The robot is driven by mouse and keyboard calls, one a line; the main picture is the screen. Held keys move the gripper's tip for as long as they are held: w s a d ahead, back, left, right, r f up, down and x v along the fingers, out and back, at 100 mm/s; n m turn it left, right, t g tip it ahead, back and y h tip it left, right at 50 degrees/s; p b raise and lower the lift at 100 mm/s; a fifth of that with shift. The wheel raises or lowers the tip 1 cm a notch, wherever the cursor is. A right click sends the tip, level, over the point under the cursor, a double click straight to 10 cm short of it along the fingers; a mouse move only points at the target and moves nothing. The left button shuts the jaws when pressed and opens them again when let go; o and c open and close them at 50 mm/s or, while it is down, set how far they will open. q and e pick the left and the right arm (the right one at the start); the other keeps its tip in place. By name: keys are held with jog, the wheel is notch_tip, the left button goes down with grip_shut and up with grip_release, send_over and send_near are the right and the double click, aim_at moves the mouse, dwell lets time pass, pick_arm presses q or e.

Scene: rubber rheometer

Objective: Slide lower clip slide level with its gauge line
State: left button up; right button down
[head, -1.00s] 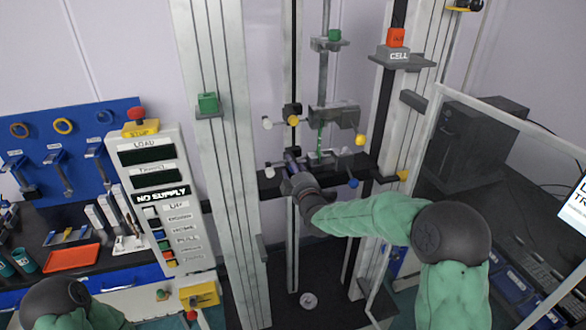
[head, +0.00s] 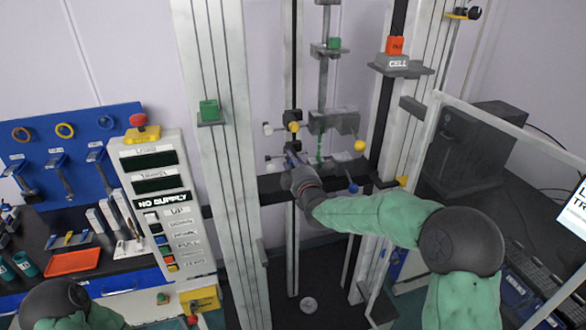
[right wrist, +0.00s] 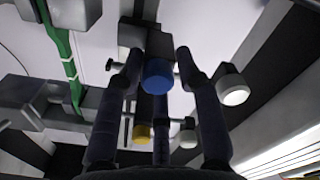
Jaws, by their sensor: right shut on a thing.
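My right gripper (head: 291,150) is at the rail between the machine columns. In the right wrist view its two fingers (right wrist: 158,62) flank the lower clip slide, a dark block with a blue knob (right wrist: 158,76), and are shut on it. In the head view the gripper mostly hides this slide; a white knob (head: 271,159) shows at its left. The upper clip slide, with a yellow knob (head: 293,127), sits just above. A green strip (head: 319,147) hangs to the right; it also shows in the right wrist view (right wrist: 62,45) with a pale band. I cannot judge exact alignment.
The upper grip (head: 333,121) and the lower grip's blue knob (head: 353,188) are right of the slides. Tall columns (head: 222,150) flank the workspace. A framed clear guard (head: 520,120) stands at right, the control panel (head: 160,200) at left.

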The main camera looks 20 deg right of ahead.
jog(key=c, duration=1)
grip_release()
jog(key=s, duration=1.2)
jog(key=shift+d+f, duration=0.1)
jog(key=shift+d, duration=0.15)
jog(key=s+a+f+m+g+y+b, duration=0.1)
jog(key=s+a+f+m+g, duration=0.15)
jog(key=f, duration=0.95)
jog(key=s+a+f+m+g+b, duration=0.1)
jog(key=s+f+g+b, duration=0.2)
jog(key=f, duration=0.9)
jog(key=s+a+f+m+g+y, duration=0.1)
jog(key=s+a+f+m+g, duration=0.2)
jog(key=f, duration=1)
jog(key=s+a+f+m+g+b, duration=0.1)
jog(key=s+f+g, duration=0.2)
jog(key=s+f, duration=0.3)
jog(key=s+a+f+m+g+y+b, duration=0.1)
jog(key=s+a+f+m+g, duration=0.1)
jog(key=s+f, duration=0.5)
jog(key=s+a+f+m+g+b, duration=0.1)
jog(key=s+f+g, duration=0.3)
jog(key=s, duration=0.6)
notch_tip(320, 180, down, 3)
jog(key=shift+s+a+r+m, duration=0.1)
jog(key=shift+a+r+m, duration=0.1)
jog(key=shift+m, duration=0.45)
